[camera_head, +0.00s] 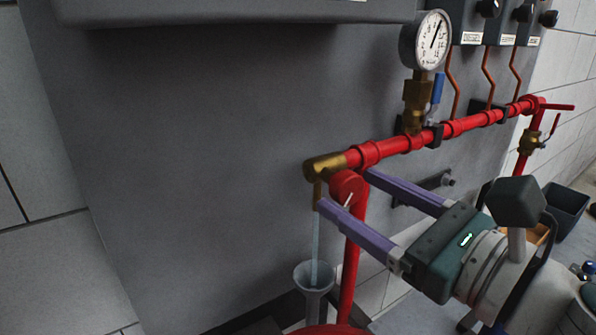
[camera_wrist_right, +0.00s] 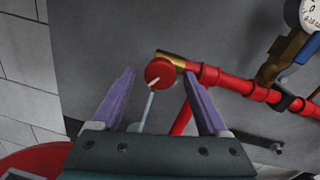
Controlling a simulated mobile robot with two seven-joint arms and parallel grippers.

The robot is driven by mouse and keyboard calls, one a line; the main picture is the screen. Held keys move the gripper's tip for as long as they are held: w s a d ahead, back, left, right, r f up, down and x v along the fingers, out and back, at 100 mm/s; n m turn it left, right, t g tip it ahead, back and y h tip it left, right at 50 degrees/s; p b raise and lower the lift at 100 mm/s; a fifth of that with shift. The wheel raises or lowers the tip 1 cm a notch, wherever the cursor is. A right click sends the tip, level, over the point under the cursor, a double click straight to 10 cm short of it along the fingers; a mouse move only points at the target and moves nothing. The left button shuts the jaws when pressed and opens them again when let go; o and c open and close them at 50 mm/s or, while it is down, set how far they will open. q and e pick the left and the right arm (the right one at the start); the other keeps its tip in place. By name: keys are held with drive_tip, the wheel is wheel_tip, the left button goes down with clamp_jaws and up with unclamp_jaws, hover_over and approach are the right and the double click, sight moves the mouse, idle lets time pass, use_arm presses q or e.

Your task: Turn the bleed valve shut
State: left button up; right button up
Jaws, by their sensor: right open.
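The bleed valve is a brass fitting (camera_head: 324,168) at the left end of the red pipe, with a round red knob (camera_head: 345,183) bearing a pale pointer. A pale blue stream of water (camera_head: 315,240) runs from its spout into a grey funnel (camera_head: 314,275). My right gripper (camera_head: 346,191) is open, its two purple fingers reaching toward the knob. In the right wrist view the red knob (camera_wrist_right: 160,71) sits between the fingertips, with a visible gap on each side. Its pointer slants down to the left there. My left gripper is not in view.
A pressure gauge (camera_head: 425,39) stands above a brass valve with a blue lever (camera_head: 437,88). The red pipe (camera_head: 456,127) runs right along the grey panel, to another brass valve (camera_head: 530,141) with a red lever. A red vertical pipe (camera_head: 350,265) stands below the knob.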

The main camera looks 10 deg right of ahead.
drive_tip(key=shift+x, duration=1)
drive_tip(key=shift+c, duration=0.2)
clamp_jaws()
